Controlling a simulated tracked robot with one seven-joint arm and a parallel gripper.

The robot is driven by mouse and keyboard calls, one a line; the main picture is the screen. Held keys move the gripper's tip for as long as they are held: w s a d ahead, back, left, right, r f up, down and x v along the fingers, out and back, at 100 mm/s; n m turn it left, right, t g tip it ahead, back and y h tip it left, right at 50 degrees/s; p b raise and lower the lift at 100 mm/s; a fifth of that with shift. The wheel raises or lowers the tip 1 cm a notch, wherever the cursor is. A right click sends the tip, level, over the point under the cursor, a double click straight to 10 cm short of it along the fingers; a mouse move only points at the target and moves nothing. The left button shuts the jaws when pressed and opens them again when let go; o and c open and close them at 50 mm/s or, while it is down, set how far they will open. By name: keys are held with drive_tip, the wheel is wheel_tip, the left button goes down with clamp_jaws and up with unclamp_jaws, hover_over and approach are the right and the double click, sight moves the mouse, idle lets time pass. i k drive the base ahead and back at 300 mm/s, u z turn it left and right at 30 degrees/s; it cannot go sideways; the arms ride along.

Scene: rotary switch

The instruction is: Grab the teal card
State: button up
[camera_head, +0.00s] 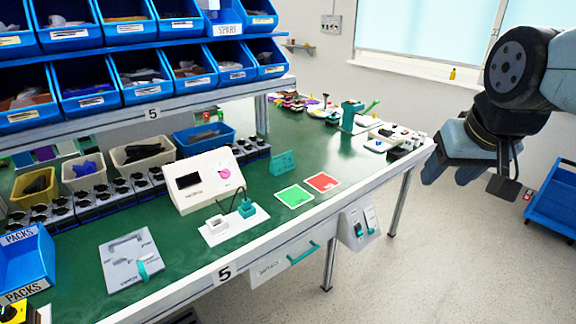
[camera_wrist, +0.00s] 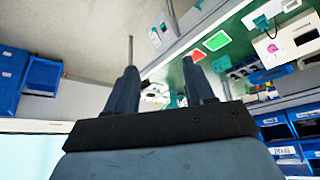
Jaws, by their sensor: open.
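A small teal card (camera_head: 282,163) stands tilted up on the green workbench, behind the flat green card (camera_head: 294,196) and red card (camera_head: 322,181). A small teal patch in the wrist view (camera_wrist: 222,64), below the green card (camera_wrist: 217,40) and red card (camera_wrist: 197,56), looks like the same card. My gripper (camera_head: 446,170) hangs in the air off the right end of the bench, well apart from the teal card. Its two fingers also show in the wrist view (camera_wrist: 158,80), spread with nothing between them.
A white box with a pink knob (camera_head: 224,173) and a white base with a teal plug (camera_head: 246,208) stand left of the cards. A teal-handled tool (camera_head: 352,112) stands behind right. Blue bins (camera_head: 140,65) overhang the bench's back left. The bench around the cards is mostly clear.

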sight(280, 164)
drive_tip(key=z, duration=0.6)
drive_tip(key=k, duration=0.65)
drive_tip(key=z, duration=0.85)
drive_tip(key=k, duration=0.7)
drive_tip(key=z, duration=0.55)
drive_tip(key=i, duration=0.6)
drive_tip(key=u, duration=0.4)
drive_tip(key=i, duration=1.1)
drive_tip(key=u, duration=0.55)
drive_tip(key=i, duration=1.15)
drive_tip(key=u, duration=0.9)
drive_tip(key=i, duration=0.9)
drive_tip(key=u, duration=1.05)
drive_tip(key=i, duration=0.7)
drive_tip(key=u, duration=0.6)
